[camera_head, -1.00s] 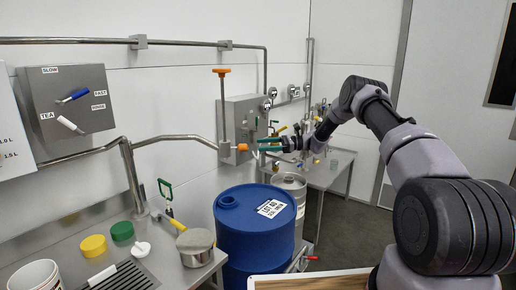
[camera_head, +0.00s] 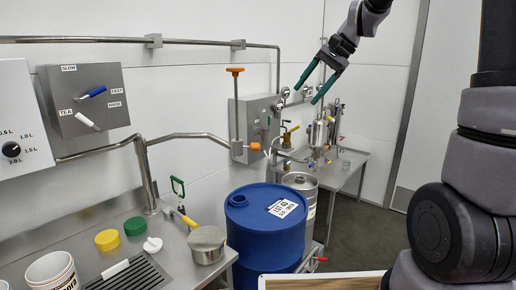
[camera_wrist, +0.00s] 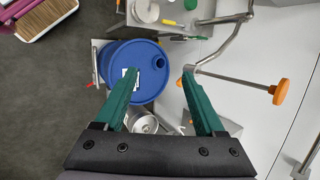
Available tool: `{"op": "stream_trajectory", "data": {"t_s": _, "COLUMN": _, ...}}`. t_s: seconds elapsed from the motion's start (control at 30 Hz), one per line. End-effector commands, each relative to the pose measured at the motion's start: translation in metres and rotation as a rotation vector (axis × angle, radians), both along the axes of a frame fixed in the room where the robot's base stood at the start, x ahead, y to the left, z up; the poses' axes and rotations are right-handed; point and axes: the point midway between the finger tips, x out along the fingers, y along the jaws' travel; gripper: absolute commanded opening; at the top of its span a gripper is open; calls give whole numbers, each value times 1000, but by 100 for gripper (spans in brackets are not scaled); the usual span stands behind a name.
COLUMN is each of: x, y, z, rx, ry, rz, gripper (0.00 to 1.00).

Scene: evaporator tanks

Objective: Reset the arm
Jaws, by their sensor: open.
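My gripper (camera_head: 311,92) is open and empty, with its green fingers spread apart. In the head view it hangs in the air at the upper right, in front of the white wall and higher than the blue drum (camera_head: 266,228). In the wrist view my gripper (camera_wrist: 169,78) points down, with the blue drum (camera_wrist: 150,85) below and between the fingers. The orange-handled valve (camera_wrist: 278,93) is to the right of the fingers there. In the head view the same valve (camera_head: 235,71) stands left of my gripper. My arm is raised and folded at the right.
A steel counter (camera_head: 120,228) at left carries yellow (camera_head: 107,240) and green (camera_head: 135,226) lids and a steel pot (camera_head: 207,243). Wall pipes (camera_head: 190,140) run above it. A grey box with levers (camera_head: 88,98) is on the wall.

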Motion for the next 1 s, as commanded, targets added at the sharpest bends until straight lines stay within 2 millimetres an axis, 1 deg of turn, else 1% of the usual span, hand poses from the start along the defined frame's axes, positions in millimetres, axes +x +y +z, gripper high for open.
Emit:
{"op": "stream_trajectory", "data": {"t_s": 0.03, "x": -20, "y": -7, "z": 9, "rx": -40, "ry": -49, "rz": 7, "gripper": 71}}
{"op": "stream_trajectory", "data": {"t_s": 0.23, "x": -89, "y": -39, "z": 25, "rx": -201, "ry": -226, "rz": 38, "gripper": 71}}
{"op": "stream_trajectory", "data": {"t_s": 0.4, "x": -145, "y": -66, "z": 26, "rx": -330, "ry": -373, "rz": 62, "gripper": 71}}
{"op": "stream_trajectory", "data": {"t_s": 0.5, "x": -172, "y": -79, "z": 23, "rx": -393, "ry": -449, "rz": 74, "gripper": 71}}
{"op": "stream_trajectory", "data": {"t_s": 0.6, "x": -191, "y": -90, "z": 19, "rx": -443, "ry": -508, "rz": 83, "gripper": 71}}
{"op": "stream_trajectory", "data": {"t_s": 0.7, "x": -203, "y": -96, "z": 15, "rx": -473, "ry": -545, "rz": 89, "gripper": 71}}
{"op": "stream_trajectory", "data": {"t_s": 0.8, "x": -208, "y": -99, "z": 13, "rx": -488, "ry": -563, "rz": 93, "gripper": 71}}
{"op": "stream_trajectory", "data": {"t_s": 1.0, "x": -209, "y": -99, "z": 12, "rx": -492, "ry": -566, "rz": 95, "gripper": 71}}
